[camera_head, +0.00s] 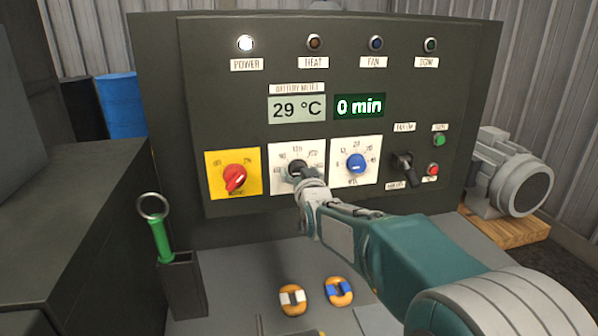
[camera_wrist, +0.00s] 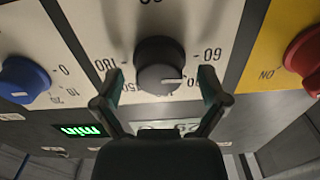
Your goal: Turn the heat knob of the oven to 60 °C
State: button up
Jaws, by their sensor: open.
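The heat knob (camera_head: 296,168) is dark and sits on a white dial plate (camera_head: 276,152), the second from left on the oven panel. In the wrist view, which looks upside down, the black knob (camera_wrist: 158,62) has a white pointer line toward the picture's right, near a partly hidden number below the 60 mark (camera_wrist: 209,54). My gripper (camera_head: 307,180) is at this knob. In the wrist view my gripper (camera_wrist: 160,76) is open, one finger on each side of the knob, with visible gaps. The display (camera_head: 297,108) reads 29 °C.
A red switch (camera_head: 235,179) on yellow is to the left. A blue timer knob (camera_head: 356,163) and a black lever (camera_head: 405,166) are to the right. The POWER lamp (camera_head: 245,43) is lit. A green-handled tool (camera_head: 160,240) stands in a holder, and two orange rings (camera_head: 292,310) lie below.

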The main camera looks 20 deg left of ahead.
jog(key=shift+w+a, duration=0.2)
jog(key=shift+w, duration=0.15)
jog(key=c, duration=1.1)
jog(key=shift+c, duration=0.2)
jog(key=shift+n, duration=0.5)
jog(key=o, duration=1.1)
jog(key=shift+o, duration=0.2)
jog(key=shift+s, duration=0.1)
